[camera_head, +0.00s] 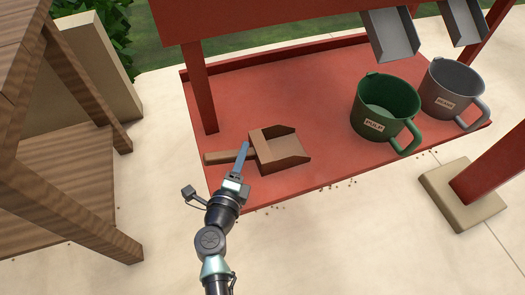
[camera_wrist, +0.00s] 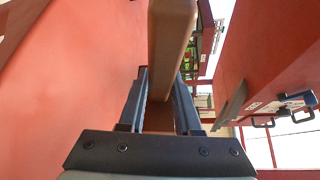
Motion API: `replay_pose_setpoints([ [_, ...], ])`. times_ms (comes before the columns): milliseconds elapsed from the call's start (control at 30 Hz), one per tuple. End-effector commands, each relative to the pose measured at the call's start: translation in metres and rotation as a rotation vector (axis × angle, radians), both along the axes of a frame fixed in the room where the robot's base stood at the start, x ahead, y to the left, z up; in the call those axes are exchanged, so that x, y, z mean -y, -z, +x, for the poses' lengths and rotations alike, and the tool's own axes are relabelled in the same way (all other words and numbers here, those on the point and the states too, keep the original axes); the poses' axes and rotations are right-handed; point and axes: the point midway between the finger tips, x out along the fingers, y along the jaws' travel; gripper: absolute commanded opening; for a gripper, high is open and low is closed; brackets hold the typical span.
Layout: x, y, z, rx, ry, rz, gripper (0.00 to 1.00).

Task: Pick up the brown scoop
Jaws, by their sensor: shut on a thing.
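The brown scoop (camera_head: 275,148) is on the red platform, with its flat handle (camera_head: 217,157) pointing left and its open pan to the right. My gripper (camera_head: 243,152) reaches in from the front and is across the handle close to the pan. In the wrist view the brown handle (camera_wrist: 172,40) runs up between the two fingers of my gripper (camera_wrist: 162,95), which are shut on it. I cannot tell whether the scoop is lifted off the platform.
A green mug labelled PULP (camera_head: 385,112) and a grey mug (camera_head: 455,92) stand at the right of the red platform (camera_head: 330,115). Grey chutes (camera_head: 390,36) hang above them. A red post (camera_head: 198,88) stands behind the scoop. A wooden frame (camera_head: 60,150) is at left.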

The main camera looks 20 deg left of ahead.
Motion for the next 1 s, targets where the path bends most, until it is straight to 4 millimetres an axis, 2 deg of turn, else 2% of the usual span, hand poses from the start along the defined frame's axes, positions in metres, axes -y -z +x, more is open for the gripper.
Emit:
replay_pose_setpoints([
  [400,0.0,-0.001,0.0,0.001,0.0,-0.001,0.0],
  [567,0.0,-0.008,0.0,0.002,0.0,0.0,0.0],
  [767,0.0,-0.031,0.0,0.002,0.0,-0.001,0.0],
  [1000,0.0,-0.07,0.0,0.002,0.0,0.0,0.0],
])
